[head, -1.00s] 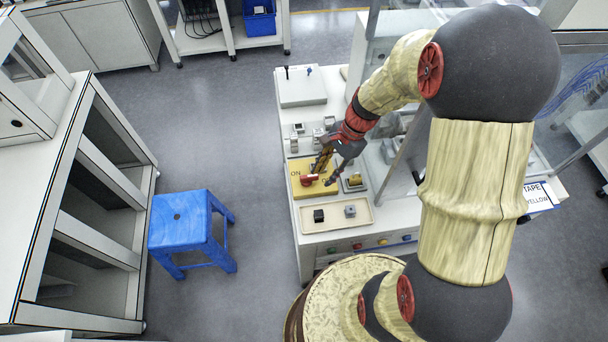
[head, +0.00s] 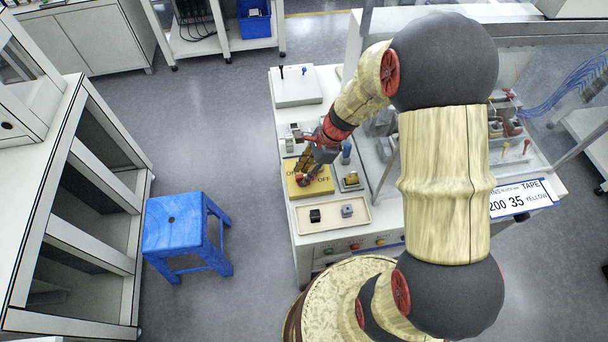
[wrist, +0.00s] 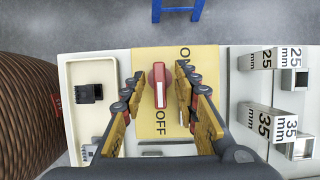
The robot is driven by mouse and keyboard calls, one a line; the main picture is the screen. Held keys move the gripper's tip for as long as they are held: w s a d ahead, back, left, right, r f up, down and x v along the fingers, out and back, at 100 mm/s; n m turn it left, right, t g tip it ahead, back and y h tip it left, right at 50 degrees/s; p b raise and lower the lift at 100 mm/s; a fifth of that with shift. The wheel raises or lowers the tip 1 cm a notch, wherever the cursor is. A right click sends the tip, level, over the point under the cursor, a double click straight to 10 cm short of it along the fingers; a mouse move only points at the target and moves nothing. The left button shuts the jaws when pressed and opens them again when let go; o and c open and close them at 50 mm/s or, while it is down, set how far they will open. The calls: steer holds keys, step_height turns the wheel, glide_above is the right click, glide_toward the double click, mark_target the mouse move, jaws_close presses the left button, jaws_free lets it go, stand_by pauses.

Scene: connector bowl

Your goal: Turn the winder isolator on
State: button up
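The winder isolator is a yellow plate (wrist: 205,55) with ON and OFF lettering and a red rotary handle (wrist: 159,84) bearing a white stripe. In the wrist view the handle lies lengthwise up the picture, its striped end toward the OFF label at the bottom; ON is at the upper right. My gripper (wrist: 160,76) is open, its fingers on either side of the handle with a visible gap at each side. In the head view, my gripper (head: 303,178) is down over the yellow plate (head: 322,187) and partly hides the handle.
A beige tray (head: 330,227) with a dark and a grey block lies beside the plate. Blocks marked 25 and 35 mm (wrist: 265,120) stand on the other side. A clear panel stands right of the plate. A blue stool (head: 180,225) is on the floor at left.

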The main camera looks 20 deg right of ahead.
steer(key=shift+f, duration=0.2)
steer(key=shift+c, duration=0.6)
jaws_close()
